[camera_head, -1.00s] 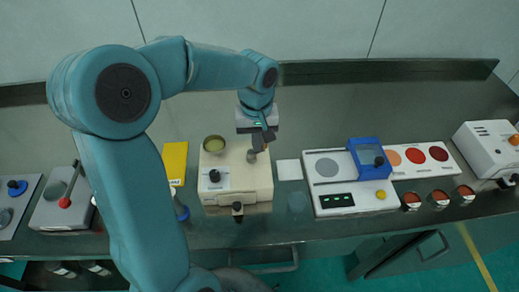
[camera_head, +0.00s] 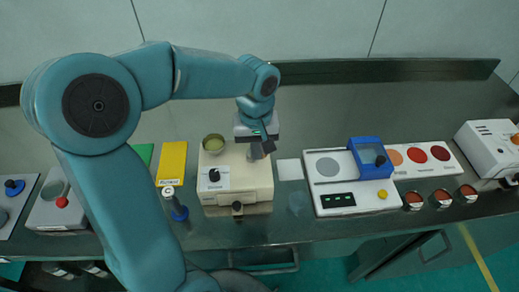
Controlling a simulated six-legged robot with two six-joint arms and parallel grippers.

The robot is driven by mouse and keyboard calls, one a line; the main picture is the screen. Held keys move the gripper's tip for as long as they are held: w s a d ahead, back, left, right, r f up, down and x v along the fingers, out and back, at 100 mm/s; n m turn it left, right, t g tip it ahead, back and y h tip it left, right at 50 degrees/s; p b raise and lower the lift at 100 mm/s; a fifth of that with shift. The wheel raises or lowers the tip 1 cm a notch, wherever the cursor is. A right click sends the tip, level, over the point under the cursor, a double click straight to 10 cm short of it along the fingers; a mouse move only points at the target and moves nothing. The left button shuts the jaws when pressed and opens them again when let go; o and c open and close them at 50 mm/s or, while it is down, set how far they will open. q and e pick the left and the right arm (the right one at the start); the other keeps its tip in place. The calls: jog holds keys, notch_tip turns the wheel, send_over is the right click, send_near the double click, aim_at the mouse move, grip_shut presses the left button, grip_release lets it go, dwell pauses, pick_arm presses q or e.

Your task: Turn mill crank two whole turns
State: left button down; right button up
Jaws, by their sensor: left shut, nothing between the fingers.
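The mill looks to be the beige box (camera_head: 240,184) at the middle of the bench, with a round bowl (camera_head: 213,143) of yellowish-green content at its back left and a black knob (camera_head: 214,175) on a white plate. My left gripper (camera_head: 260,152) reaches down from above at the mill's back right corner. It is shut and empty. Its fingers cover the spot where a small upright crank part stood in view, so I cannot tell whether they touch it. My right gripper is out of view.
A white device with a blue box (camera_head: 370,158) stands to the right, with red jars (camera_head: 440,198) beyond it. A grey device with a red knob (camera_head: 62,202) stands farther left.

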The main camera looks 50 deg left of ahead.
pick_arm(q)
jog(key=shift+s+d+f, duration=0.15)
jog(key=shift+s+d, duration=0.05)
jog(key=shift+s, duration=0.25)
jog(key=shift+s+f+b, duration=0.1)
jog(key=shift+s+b, duration=0.2)
jog(key=shift+s, duration=0.5)
jog(key=shift+s+a, duration=0.4)
jog(key=shift+s, duration=0.3)
jog(key=shift+s+a, duration=0.1)
jog(key=shift+a, duration=0.05)
